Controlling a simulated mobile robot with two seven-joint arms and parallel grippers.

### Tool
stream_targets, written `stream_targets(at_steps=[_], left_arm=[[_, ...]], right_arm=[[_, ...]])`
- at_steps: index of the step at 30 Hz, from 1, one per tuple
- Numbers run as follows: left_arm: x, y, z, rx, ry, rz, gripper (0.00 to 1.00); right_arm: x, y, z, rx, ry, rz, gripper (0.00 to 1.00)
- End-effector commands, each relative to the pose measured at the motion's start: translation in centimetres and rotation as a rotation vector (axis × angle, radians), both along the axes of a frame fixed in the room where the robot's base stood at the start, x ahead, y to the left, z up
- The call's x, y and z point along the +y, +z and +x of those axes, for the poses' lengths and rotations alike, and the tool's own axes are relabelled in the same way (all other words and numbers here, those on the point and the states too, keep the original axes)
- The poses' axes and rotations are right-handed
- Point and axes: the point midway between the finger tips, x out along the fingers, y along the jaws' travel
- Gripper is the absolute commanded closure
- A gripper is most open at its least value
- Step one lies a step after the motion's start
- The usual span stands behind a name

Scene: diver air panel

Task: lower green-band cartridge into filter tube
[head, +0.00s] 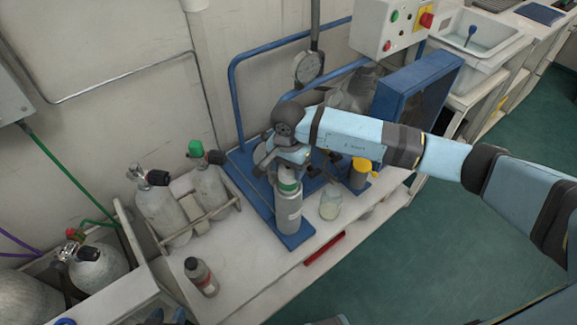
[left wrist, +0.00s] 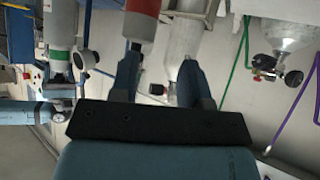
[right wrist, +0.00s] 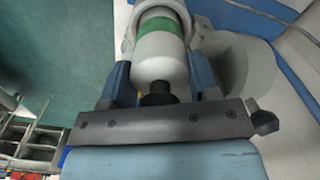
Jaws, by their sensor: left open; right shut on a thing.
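The green-band cartridge (head: 289,186) is white with a green band and stands roughly upright at the mouth of the grey filter tube (head: 289,215). In the right wrist view the cartridge (right wrist: 158,55) points away from me, and the tube's pale rim (right wrist: 128,42) rings it around the band. How deep its far end sits is hidden. My right gripper (head: 288,157) is above the tube, shut on the cartridge's black end knob (right wrist: 157,94).
A grey bottle with a red band (head: 201,278) stands on the white bench (head: 245,288). A glass jar (head: 330,204) and a yellow-capped canister (head: 360,173) stand right of the tube. Racked gas cylinders (head: 160,205) are at left; a gauge (head: 308,67) is behind.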

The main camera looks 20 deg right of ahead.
Motion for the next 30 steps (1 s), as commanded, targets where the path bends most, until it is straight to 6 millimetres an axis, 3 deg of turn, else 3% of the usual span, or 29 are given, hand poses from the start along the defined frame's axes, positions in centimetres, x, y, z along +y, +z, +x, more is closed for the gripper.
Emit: stream_targets(at_steps=[30], left_arm=[[-0.3,-2.2,0.2,-0.042,-0.020,0.019,0.57]], right_arm=[[0.0,-5.3,0.0,-0.001,-0.001,0.001,0.95]])
